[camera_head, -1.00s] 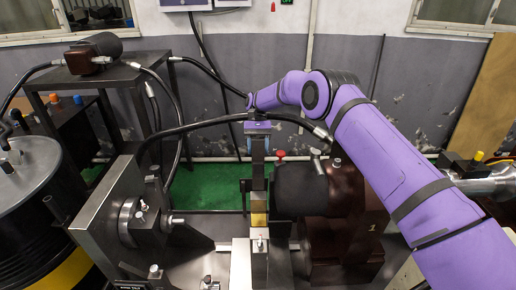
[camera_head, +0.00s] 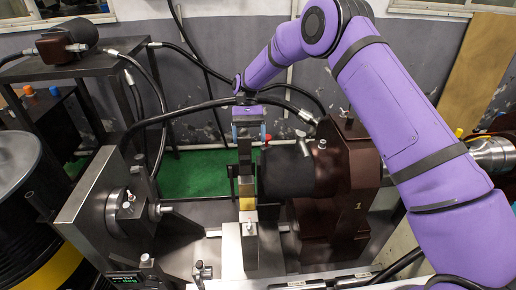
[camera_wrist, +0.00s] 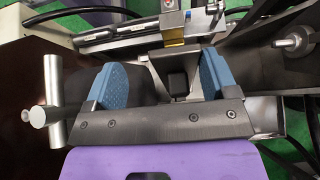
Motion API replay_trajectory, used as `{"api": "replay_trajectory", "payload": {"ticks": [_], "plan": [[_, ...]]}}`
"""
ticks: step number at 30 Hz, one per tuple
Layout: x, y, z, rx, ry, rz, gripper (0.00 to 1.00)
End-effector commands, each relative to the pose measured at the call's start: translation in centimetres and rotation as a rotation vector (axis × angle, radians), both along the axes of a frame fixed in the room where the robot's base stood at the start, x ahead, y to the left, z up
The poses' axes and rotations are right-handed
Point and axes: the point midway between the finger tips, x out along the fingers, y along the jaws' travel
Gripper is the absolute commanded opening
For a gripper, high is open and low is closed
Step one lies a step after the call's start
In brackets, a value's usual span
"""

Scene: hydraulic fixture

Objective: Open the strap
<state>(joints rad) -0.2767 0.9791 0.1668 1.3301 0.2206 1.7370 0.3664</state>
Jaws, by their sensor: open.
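The dark upright bar (camera_head: 245,155), which looks like the strap, stands above a gold-coloured block (camera_head: 247,190) on the fixture. My gripper (camera_head: 248,132) points down at the bar's upper end, with its blue fingers apart. In the wrist view the blue fingers (camera_wrist: 164,80) are wide apart, with a dark piece (camera_wrist: 178,79) showing between them and clear of both. The gold block also shows in the wrist view (camera_wrist: 173,29), beyond the fingertips. Whether the gripper touches the bar is hard to tell.
A dark cylinder with a brown housing (camera_head: 340,185) stands close on the right. A steel plate with a round hub (camera_head: 120,210) stands on the left. A black hose (camera_head: 190,108) arches behind my gripper. A drum (camera_head: 25,200) stands at far left.

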Motion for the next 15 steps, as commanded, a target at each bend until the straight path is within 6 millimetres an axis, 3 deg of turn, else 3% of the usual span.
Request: {"api": "replay_trajectory", "payload": {"ticks": [1,6,15], "plan": [[-0.7,-0.9,0.3,-0.008,0.004,-0.002,0.64],[-3.5,-1.7,0.6,-0.01,0.005,-0.002,0.81],[-6.8,-2.7,0.9,-0.011,0.006,-0.002,0.81]]}}
